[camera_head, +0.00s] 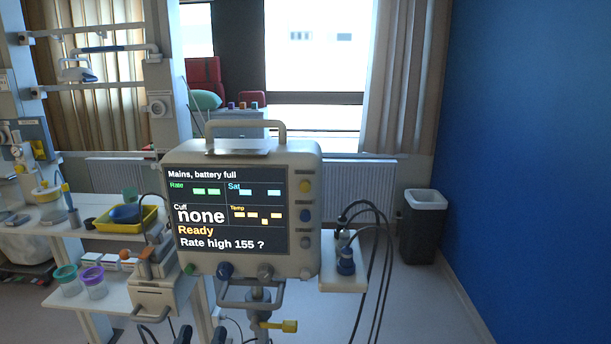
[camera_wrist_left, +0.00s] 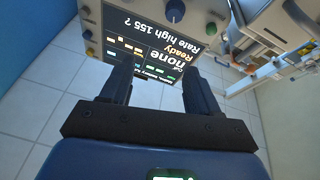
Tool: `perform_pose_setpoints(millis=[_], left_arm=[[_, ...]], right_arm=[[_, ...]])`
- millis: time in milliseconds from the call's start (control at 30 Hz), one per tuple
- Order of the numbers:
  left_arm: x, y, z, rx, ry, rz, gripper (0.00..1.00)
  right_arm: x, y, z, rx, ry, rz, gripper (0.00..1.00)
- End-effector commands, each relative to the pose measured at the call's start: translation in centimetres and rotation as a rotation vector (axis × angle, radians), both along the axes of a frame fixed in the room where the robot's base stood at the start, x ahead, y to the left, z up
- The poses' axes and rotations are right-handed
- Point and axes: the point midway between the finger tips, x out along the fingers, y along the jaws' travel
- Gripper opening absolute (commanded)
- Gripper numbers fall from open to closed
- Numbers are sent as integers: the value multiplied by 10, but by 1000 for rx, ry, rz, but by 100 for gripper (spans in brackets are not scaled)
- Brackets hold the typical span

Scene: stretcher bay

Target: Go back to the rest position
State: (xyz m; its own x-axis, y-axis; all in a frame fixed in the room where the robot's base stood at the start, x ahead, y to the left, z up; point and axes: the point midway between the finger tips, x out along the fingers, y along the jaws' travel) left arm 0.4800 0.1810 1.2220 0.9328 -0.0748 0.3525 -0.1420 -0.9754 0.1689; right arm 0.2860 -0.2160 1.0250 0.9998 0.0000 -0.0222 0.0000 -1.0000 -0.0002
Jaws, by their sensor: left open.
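My left gripper (camera_head: 202,337) shows only as dark fingertips at the bottom edge of the head view, below the monitor (camera_head: 172,152). In the left wrist view the left gripper (camera_wrist_left: 156,68) has its two black fingers well apart, with nothing between them. The monitor (camera_wrist_left: 148,12) appears upside down beyond the fingertips, apart from them as far as I can tell. Its screen reads "Ready" and "Rate high 155 ?". My right gripper is in neither view.
The monitor stands on a pole with a yellow clamp lever (camera_head: 283,326). A side shelf (camera_head: 345,280) holds a blue connector and hanging dark cables. A yellow tray (camera_head: 118,227) and purple-rimmed cup (camera_head: 95,284) stand on shelves at left. A bin (camera_head: 423,228) stands by the blue wall.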

Motion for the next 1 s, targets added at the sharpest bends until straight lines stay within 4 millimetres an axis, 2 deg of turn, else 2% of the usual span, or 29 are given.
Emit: perform_pose_setpoints(millis=[33,100,300,500,600,700,833,1000], left_arm=[[-13,3,-24,35,12,16,61],[-31,7,-47,81,15,36,61],[-92,20,-116,172,85,85,61],[-151,29,-173,193,230,102,61],[-172,31,-193,195,303,104,61],[-186,33,-203,196,348,105,61],[-194,34,-209,196,374,108,61],[-194,34,-209,196,375,110,61]], right_arm=[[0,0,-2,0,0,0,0],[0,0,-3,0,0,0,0],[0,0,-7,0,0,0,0],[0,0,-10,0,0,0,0],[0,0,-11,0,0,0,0],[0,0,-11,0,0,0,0],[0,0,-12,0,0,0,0],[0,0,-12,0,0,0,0]])
